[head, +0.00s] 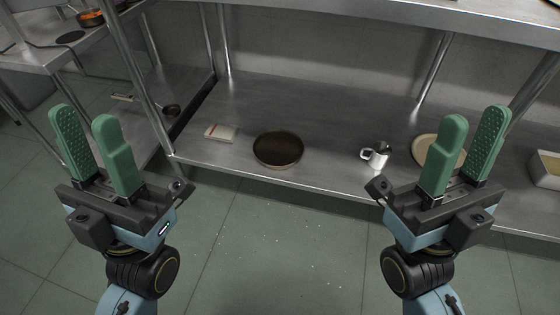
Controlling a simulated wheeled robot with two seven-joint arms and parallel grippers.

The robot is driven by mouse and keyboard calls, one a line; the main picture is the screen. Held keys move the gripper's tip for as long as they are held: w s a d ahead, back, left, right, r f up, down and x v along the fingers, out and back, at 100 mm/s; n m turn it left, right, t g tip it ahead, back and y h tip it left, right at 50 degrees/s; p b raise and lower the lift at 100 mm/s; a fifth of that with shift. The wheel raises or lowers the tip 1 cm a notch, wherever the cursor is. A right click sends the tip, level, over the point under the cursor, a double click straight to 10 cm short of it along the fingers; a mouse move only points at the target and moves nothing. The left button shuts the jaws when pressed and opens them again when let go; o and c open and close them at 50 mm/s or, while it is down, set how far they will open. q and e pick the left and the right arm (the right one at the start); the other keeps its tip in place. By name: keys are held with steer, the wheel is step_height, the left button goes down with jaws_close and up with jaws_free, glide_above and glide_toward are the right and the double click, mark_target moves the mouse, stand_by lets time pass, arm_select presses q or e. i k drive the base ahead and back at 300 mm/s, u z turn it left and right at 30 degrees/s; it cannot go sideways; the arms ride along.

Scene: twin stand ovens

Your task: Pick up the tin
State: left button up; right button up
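A round, shallow, dark brown tin (278,150) with a lighter outer wall sits on the lower steel shelf, near its front edge, in the middle of the head view. My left gripper (83,116) is raised at the left, its green fingers apart and nothing between them. My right gripper (475,117) is raised at the right, also with its fingers apart and empty. Both grippers are well away from the round tin. The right gripper hides part of a round plate behind it.
On the lower shelf (330,125) are a small white-and-red box (220,132), a metal jug (376,155), a pale round plate (424,150) and a rectangular container (545,170). An upper shelf (350,12) overhangs it. Steel posts (140,80) stand at the sides. Floor in front is clear.

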mark_target(279, 149)
steer(key=z, duration=0.1)
steer(key=k, duration=0.45)
steer(key=u, duration=1.25)
steer(key=i, duration=1.6)
steer(key=z, duration=1.1)
steer(key=i, duration=0.35)
steer(key=z, duration=0.1)
